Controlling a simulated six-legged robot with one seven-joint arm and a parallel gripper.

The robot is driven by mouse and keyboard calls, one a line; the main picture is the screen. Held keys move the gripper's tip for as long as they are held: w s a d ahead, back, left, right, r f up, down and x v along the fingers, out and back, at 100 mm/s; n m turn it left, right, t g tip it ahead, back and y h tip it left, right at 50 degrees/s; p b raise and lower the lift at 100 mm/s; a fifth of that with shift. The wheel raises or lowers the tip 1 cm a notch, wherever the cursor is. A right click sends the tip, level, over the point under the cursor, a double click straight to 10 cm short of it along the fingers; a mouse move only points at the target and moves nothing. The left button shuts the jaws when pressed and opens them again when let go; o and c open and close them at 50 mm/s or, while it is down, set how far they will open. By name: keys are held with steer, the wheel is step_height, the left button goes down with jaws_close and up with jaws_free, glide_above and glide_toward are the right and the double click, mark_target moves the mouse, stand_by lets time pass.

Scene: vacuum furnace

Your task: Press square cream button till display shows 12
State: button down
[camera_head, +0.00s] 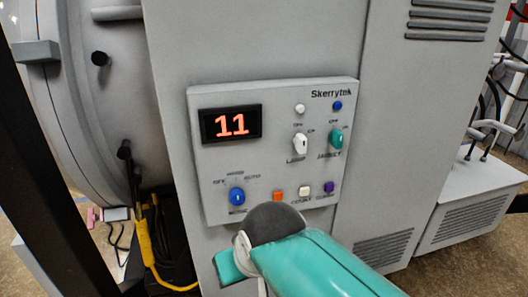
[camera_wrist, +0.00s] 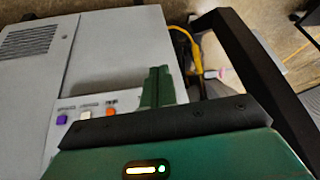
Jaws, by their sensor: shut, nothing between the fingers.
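The control panel (camera_head: 265,150) shows a red 11 on its black display (camera_head: 231,124). The square cream button (camera_head: 304,191) sits on the panel's bottom row, between an orange square button (camera_head: 278,196) and a purple button (camera_head: 328,187). In the wrist view the cream button (camera_wrist: 85,114) lies between purple (camera_wrist: 62,119) and orange (camera_wrist: 111,108). My gripper (camera_wrist: 158,72) has its green fingers together and empty, to the right of the orange button in that view and apart from the cream one.
A blue knob (camera_head: 236,196), a white knob (camera_head: 299,144) and a teal knob (camera_head: 336,139) stick out from the panel. A round grey chamber (camera_head: 105,100) stands at left, with a yellow cable (camera_head: 150,255) below. A dark bar crosses the left edge.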

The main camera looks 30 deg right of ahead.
mark_target(304, 192)
steer(key=w+d+f+m+t+y, duration=0.1)
steer(key=d+m+t, duration=0.1)
steer(key=d+m, duration=0.6)
steer(key=w+d+f+m+t+y, duration=0.1)
steer(key=w+d+f+m+t, duration=0.1)
steer(key=d+m, duration=0.7)
steer(key=w+d+f+m+t+y, duration=0.1)
steer(key=d+f+m+t+y, duration=0.1)
steer(key=d+m, duration=0.7)
steer(key=m, duration=0.7)
steer(key=shift+w, duration=0.3)
steer(key=shift+w, duration=0.1)
steer(key=w+d, duration=0.2)
steer(key=w, duration=0.6)
steer(key=shift+w+d, duration=0.15)
steer(key=shift+w, duration=0.1)
steer(key=shift+w+d, duration=0.1)
steer(key=shift+w, duration=0.2)
